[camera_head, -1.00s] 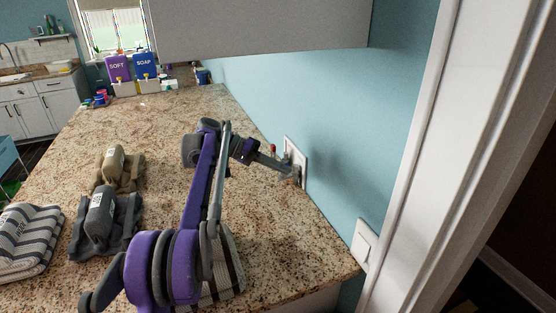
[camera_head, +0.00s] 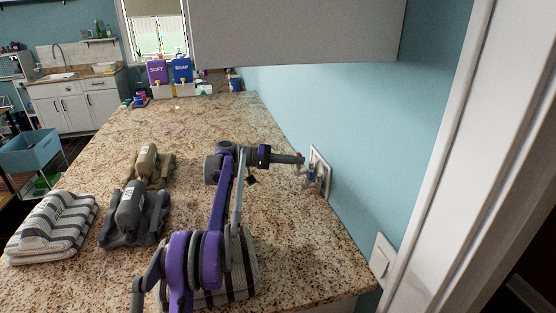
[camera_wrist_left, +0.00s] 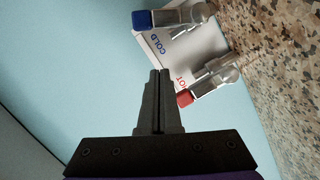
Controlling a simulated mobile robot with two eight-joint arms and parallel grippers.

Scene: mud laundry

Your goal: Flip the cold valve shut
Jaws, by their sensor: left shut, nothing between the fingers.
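The valve box is a white plate (camera_head: 320,166) on the blue wall above the counter. In the left wrist view the plate (camera_wrist_left: 204,44) carries the words COLD and HOT. The cold valve's blue-tipped handle (camera_wrist_left: 142,20) points left from its metal body, past the plate's edge. The hot valve's red-tipped handle (camera_wrist_left: 185,98) is nearer to my gripper. My left gripper (camera_head: 303,160) is in front of the plate. Its fingers (camera_wrist_left: 159,72) are shut and empty, apart from the blue handle and close to the red one in the picture. My right gripper is not in view.
The granite counter (camera_head: 285,235) runs below the valves. A folded striped towel (camera_head: 240,284) lies under my left arm. Grey (camera_head: 135,212) and tan (camera_head: 150,168) rolled towels and another striped towel (camera_head: 52,226) lie left. A grey cabinet (camera_head: 295,35) hangs above.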

